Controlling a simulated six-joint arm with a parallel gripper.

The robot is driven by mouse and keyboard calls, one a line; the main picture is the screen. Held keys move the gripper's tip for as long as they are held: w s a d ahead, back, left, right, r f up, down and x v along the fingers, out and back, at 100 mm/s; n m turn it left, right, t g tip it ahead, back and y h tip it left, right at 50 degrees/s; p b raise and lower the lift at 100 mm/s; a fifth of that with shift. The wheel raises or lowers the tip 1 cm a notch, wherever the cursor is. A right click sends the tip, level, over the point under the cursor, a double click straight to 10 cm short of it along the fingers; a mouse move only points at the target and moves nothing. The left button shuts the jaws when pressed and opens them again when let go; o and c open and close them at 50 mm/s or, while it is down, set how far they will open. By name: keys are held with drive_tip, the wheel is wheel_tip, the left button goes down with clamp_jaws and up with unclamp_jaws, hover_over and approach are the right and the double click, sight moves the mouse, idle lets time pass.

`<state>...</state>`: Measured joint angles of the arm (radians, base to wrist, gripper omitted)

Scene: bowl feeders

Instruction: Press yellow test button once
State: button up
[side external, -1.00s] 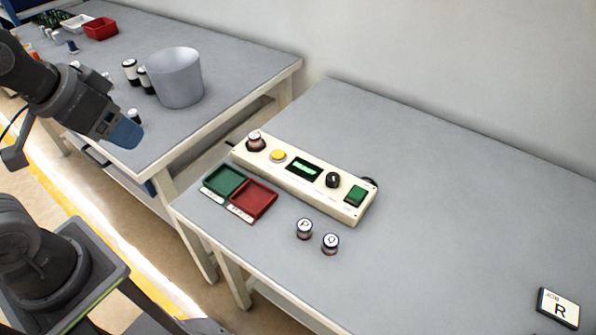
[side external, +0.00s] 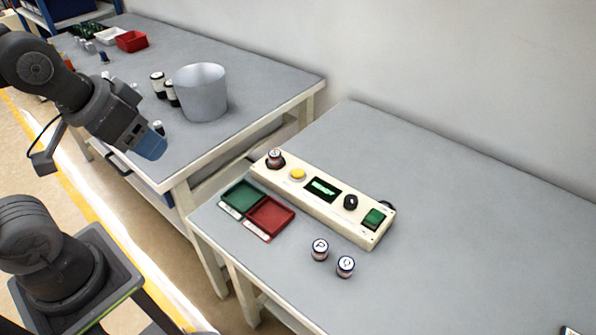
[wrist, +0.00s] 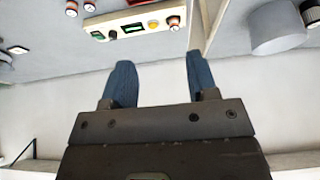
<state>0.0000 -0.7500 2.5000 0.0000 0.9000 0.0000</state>
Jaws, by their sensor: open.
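The yellow test button (side external: 297,174) sits on a cream control panel (side external: 330,215) on the right bench. It lies between a capped cylinder (side external: 275,158) at the panel's left end and a lit green display (side external: 322,189). In the wrist view the yellow button (wrist: 153,24) shows near the top, beyond my fingertips. My gripper (side external: 150,147) hangs in the air left of the panel, well apart from the button. Its two blue fingers (wrist: 160,68) are spread in the wrist view with nothing between them.
A black knob (side external: 350,202) and green switch (side external: 374,218) are also on the panel. Green (side external: 240,196) and red (side external: 269,216) trays lie in front, with two capped cylinders (side external: 332,257) nearby. A grey bucket (side external: 200,92) stands on the left bench. The right bench's far side is clear.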

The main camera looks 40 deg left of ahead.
clamp_jaws()
idle(1.4)
